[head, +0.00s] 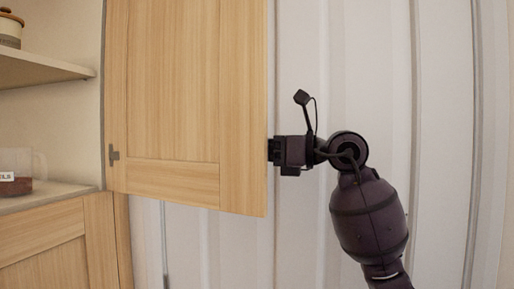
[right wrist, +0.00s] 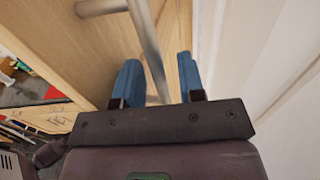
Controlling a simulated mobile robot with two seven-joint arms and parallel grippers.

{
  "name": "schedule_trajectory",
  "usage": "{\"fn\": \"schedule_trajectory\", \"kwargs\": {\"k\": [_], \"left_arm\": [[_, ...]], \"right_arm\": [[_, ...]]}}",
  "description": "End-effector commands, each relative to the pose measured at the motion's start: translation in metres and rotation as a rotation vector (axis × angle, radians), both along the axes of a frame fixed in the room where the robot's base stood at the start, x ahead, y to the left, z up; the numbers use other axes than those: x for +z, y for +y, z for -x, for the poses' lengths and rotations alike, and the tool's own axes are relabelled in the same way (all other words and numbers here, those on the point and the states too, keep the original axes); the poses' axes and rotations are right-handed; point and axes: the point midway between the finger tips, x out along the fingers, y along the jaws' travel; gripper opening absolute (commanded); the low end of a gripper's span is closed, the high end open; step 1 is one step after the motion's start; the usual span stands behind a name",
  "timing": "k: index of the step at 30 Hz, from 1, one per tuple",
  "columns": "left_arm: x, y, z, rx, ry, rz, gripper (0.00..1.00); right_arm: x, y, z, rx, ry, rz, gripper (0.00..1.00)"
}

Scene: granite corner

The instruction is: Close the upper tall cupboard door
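The upper tall cupboard door (head: 180,100) is a light wood panel in the head view. It stands open, swung out from its left side, where a hinge (head: 113,154) shows. The shelves behind it are exposed. My right gripper (head: 272,151) is at the door's free right edge; its fingertips are hidden behind the door in that view. In the right wrist view its blue fingers (right wrist: 158,78) are apart, with the metal bar handle (right wrist: 150,50) running between them. A gap shows beside the bar. My left gripper is not in view.
A shelf (head: 40,68) with a jar (head: 11,28) and a lower shelf with a clear container (head: 20,172) are at the left. A closed lower wood door (head: 50,250) is below. A white panelled wall (head: 440,120) stands behind my right arm.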

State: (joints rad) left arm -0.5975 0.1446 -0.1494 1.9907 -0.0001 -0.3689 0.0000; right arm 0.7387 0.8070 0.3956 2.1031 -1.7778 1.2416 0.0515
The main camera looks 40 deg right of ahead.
Motion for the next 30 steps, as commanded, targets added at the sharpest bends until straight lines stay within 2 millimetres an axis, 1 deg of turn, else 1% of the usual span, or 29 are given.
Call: {"fn": "schedule_trajectory", "kwargs": {"k": [9,16,30], "left_arm": [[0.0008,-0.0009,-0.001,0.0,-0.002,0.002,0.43],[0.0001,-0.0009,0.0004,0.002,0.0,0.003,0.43],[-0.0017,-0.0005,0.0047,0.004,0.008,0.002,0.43]], "right_arm": [[-0.0002,0.0015,-0.0017,0.0,0.0,0.0,0.36],[-0.0001,0.0014,-0.0016,0.0,0.0,0.0,0.01],[0.0,0.0035,-0.0025,-0.004,0.0,0.0,0.0]]}}
